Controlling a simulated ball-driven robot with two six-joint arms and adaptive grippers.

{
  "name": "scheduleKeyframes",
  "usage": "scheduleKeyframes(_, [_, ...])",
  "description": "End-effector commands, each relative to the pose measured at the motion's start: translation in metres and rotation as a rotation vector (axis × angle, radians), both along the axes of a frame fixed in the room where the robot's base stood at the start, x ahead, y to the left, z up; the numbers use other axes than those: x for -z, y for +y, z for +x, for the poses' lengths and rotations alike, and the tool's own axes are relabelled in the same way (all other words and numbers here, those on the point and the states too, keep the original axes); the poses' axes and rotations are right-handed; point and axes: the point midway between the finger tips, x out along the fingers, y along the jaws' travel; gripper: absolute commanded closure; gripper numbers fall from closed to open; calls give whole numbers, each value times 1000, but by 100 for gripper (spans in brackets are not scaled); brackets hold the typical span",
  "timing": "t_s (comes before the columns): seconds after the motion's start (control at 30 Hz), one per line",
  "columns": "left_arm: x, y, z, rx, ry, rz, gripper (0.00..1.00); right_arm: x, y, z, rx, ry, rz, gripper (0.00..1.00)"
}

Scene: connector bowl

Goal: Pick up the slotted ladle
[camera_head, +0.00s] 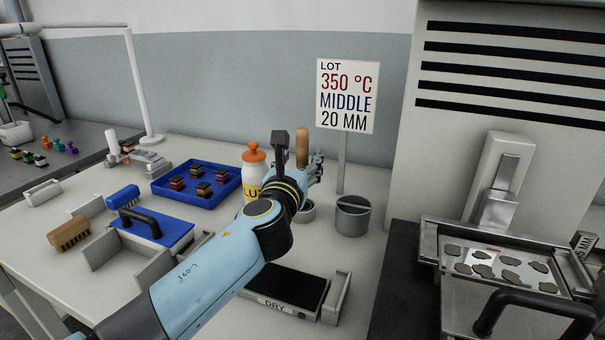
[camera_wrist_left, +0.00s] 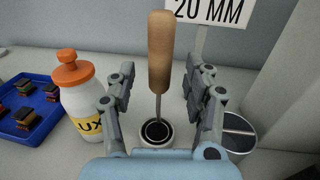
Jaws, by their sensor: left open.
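The slotted ladle stands upright, with its brown wooden handle (camera_head: 302,146) on top and a thin metal shaft below. In the left wrist view the handle (camera_wrist_left: 160,52) is in the middle, and the shaft runs down to a round white holder with a dark inside (camera_wrist_left: 156,133). The ladle's slotted end is not clearly visible. My left gripper (camera_head: 312,168) is open, its fingers (camera_wrist_left: 162,80) on either side of the ladle in the wrist view, with gaps on both sides. Whether the ladle is fully between the fingertips I cannot tell. My right gripper is out of view.
A white bottle with an orange cap (camera_wrist_left: 77,95) stands close left of the gripper. A grey divided cup (camera_head: 352,216) is to the right, with a sign (camera_head: 347,96) on a post behind. A blue tray (camera_head: 196,184) with small parts lies left. A steel machine (camera_head: 500,250) stands right.

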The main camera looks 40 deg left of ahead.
Motion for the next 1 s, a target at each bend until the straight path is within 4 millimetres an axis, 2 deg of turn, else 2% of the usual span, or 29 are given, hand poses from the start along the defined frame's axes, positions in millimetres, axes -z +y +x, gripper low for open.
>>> scheduleKeyframes(0.17, [0,9,21,0,1,0,48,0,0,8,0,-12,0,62])
scheduleKeyframes(0.43, [0,10,24,0,0,-2,48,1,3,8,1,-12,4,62])
scheduleKeyframes(0.83, [0,10,23,0,0,-2,100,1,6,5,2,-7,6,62])
scheduleKeyframes(1.0, [0,10,23,0,0,-2,100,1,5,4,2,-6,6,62])
